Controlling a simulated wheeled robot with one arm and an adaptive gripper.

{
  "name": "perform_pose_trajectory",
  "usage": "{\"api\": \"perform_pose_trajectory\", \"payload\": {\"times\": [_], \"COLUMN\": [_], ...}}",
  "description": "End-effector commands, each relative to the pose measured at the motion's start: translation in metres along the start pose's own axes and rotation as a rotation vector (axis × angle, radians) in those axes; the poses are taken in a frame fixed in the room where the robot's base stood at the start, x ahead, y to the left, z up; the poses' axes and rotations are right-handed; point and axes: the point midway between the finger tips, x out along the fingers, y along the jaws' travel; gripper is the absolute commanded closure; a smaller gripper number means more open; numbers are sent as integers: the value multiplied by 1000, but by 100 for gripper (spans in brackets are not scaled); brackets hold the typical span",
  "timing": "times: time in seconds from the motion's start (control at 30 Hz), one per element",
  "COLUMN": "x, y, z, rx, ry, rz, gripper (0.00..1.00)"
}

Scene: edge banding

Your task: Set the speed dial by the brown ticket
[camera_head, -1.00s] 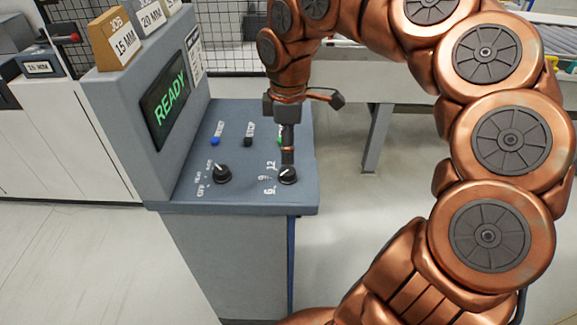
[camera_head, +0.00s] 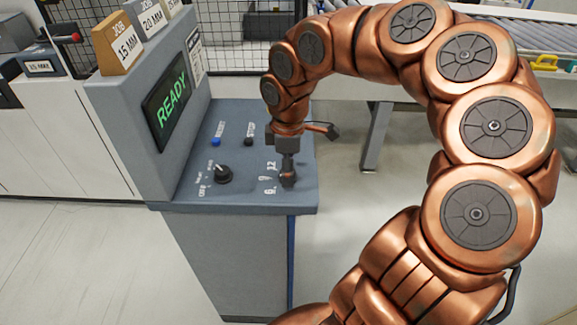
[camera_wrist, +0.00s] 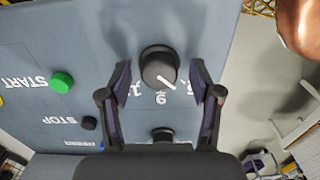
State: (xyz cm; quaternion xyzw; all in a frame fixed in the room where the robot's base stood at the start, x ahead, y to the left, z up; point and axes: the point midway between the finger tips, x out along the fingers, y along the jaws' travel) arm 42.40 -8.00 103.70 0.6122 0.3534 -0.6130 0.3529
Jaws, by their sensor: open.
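The brown ticket (camera_head: 120,49) stands on top of the grey machine console and reads "JOB 15 MM". The speed dial (camera_wrist: 158,66) is a black knob with a white pointer, beside the marks 6, 9 and 12. In the wrist view its pointer slants to the lower right, toward the side of the 9 where a mark is partly hidden by a finger. My gripper (camera_wrist: 160,76) is open, one finger on each side of the knob with gaps showing. In the head view my gripper (camera_head: 288,178) is down over the dial and mostly hides it.
A second black knob (camera_head: 223,174) sits left of the speed dial. Blue (camera_head: 215,142), black (camera_head: 248,142) and green (camera_wrist: 62,82) buttons lie farther back on the panel. The screen (camera_head: 165,103) reads "READY". Paler tickets (camera_head: 148,17) stand beside the brown one.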

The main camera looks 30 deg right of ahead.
Motion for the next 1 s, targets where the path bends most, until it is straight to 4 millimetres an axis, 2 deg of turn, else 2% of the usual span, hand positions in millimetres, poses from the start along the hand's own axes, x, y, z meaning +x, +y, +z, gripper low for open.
{"api": "perform_pose_trajectory", "payload": {"times": [0.07, 0.57, 1.0], "x": [0, 0, 3], "y": [0, 0, 0], "z": [0, 0, -1], "rx": [0, -1, 92], "ry": [0, 0, 0], "rz": [0, -1, 0], "gripper": [42, 94, 96]}}
